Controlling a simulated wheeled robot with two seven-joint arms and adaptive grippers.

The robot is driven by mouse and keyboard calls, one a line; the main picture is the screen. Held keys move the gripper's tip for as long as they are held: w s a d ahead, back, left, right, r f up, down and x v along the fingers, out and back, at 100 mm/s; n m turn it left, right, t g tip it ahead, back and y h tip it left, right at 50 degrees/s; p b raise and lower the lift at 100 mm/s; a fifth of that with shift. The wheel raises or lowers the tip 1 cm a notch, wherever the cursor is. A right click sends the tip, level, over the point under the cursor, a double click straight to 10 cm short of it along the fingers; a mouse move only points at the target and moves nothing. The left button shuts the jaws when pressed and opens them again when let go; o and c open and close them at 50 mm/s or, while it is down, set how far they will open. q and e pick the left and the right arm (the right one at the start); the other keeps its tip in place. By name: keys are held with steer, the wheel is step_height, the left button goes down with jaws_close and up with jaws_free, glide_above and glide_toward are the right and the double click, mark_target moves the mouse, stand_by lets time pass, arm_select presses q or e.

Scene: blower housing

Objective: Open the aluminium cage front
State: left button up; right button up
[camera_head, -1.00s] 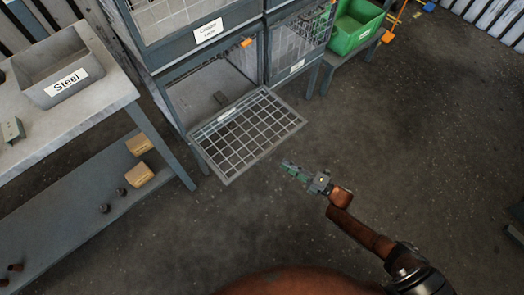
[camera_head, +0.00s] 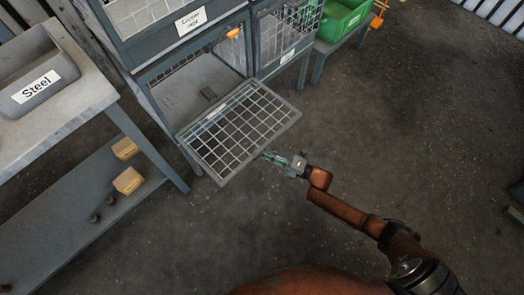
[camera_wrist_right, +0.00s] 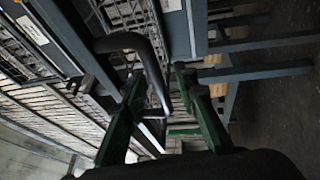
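A wire-mesh cage front (camera_head: 240,128) is folded out from the lower left cage (camera_head: 195,85) in the head view, lying roughly flat. The inside of that cage is visible. I cannot read the front's own label. My right gripper (camera_head: 269,157) is at the front's outer right edge, its fingers pointing left. In the wrist view, the green fingers of my right gripper (camera_wrist_right: 158,76) are apart. A dark bent bar (camera_wrist_right: 148,55) shows between them; contact cannot be told. My left gripper is out of view.
A bench (camera_head: 75,105) with a grey bin labelled Steel (camera_head: 22,97) stands at the left; wooden blocks (camera_head: 127,180) lie on its lower shelf. Another mesh cage (camera_head: 285,35) and a green bin (camera_head: 343,20) are at the upper right. The floor in front is clear.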

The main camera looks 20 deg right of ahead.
steer(key=shift+c, duration=0.4)
jaws_close()
